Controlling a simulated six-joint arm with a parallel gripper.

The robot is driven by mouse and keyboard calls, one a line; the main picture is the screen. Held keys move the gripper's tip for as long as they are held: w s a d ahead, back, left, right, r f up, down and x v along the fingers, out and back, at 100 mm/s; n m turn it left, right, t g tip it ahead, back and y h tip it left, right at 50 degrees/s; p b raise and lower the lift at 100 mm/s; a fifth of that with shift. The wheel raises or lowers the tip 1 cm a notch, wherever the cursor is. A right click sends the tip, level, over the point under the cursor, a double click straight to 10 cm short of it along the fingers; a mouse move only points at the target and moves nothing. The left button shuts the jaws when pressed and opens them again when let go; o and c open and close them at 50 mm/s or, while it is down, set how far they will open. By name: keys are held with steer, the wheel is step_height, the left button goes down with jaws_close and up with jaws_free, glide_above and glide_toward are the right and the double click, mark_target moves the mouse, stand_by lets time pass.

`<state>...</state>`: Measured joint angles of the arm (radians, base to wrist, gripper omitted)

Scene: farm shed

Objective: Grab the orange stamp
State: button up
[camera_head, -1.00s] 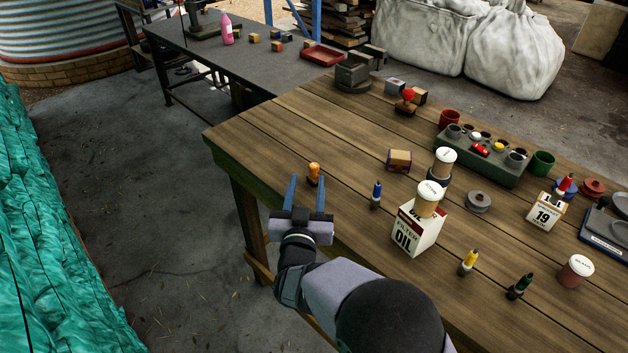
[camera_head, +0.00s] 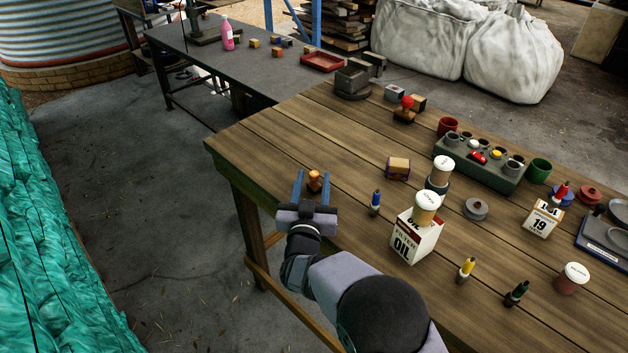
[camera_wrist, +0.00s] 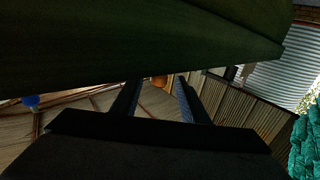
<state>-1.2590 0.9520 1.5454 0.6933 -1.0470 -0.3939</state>
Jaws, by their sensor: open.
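The orange stamp (camera_head: 314,179), with a rounded orange top and a dark base, stands upright near the left edge of the wooden table. My gripper (camera_head: 313,174) is open, with its two blue-grey fingers on either side of the stamp in the head view. Whether the fingers touch it, I cannot tell. In the wrist view, a small orange piece of the stamp (camera_wrist: 159,81) shows between the far ends of the two dark fingers (camera_wrist: 156,88); the rest of it is hidden.
A blue marker (camera_head: 375,202) stands close to the right of my gripper. An oil filter box (camera_head: 416,240) with a cup on top is farther right. A red-topped stamp (camera_head: 405,110) stands farther back. The tabletop (camera_head: 290,140) behind the orange stamp is clear.

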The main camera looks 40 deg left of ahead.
mark_target(314, 173)
steer(key=shift+x, duration=1.2)
steer(key=shift+c, duration=0.6)
jaws_close()
steer(key=shift+r, duration=0.15)
step_height(314, 173, up, 10)
steer(key=shift+f+b, duration=0.1)
steer(key=shift+b, duration=0.55)
